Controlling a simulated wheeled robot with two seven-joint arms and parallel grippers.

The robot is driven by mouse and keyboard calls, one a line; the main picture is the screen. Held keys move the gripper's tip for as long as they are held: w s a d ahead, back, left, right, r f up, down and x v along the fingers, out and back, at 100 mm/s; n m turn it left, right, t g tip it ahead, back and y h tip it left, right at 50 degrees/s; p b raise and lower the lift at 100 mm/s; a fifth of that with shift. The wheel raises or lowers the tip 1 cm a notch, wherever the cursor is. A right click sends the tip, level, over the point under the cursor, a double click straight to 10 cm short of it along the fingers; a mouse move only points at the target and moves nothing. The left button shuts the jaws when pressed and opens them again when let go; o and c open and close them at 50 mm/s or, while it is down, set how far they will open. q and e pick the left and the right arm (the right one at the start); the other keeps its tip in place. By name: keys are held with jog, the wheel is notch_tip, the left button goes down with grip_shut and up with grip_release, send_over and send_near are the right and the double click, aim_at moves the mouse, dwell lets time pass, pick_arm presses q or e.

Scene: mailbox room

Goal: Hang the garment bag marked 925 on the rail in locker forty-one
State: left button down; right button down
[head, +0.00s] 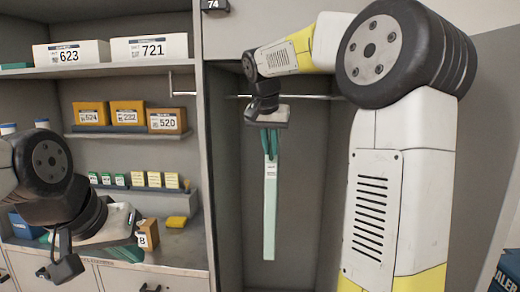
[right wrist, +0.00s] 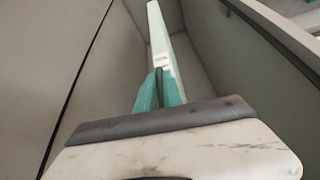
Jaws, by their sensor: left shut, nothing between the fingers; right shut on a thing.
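A long, narrow pale green garment bag (head: 270,215) hangs upright below my right gripper (head: 270,145), inside the open tall locker. The right gripper is shut on its top end. The bag's small label is too small to read. In the right wrist view the bag (right wrist: 166,45) extends away from the teal fingers (right wrist: 159,88). The metal rail (head: 315,97) runs across the locker's upper part, behind my right arm; the gripper and bag top are below its level in the picture. I cannot see a hook on the rail. My left gripper (head: 125,252) is shut and empty, low at left.
A "74" plate (head: 213,5) is at the locker's upper left. Left shelves hold white boxes 623 (head: 72,53) and 721 (head: 150,48), and orange boxes, one marked 520 (head: 167,120). Locker walls flank the bag.

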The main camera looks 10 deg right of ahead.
jog(key=w+d+f, duration=0.2)
jog(key=w+f, duration=0.1)
jog(key=w, duration=0.5)
jog(key=shift+w+d+f, duration=0.2)
jog(key=shift+w+d, duration=0.05)
dwell(0.8)
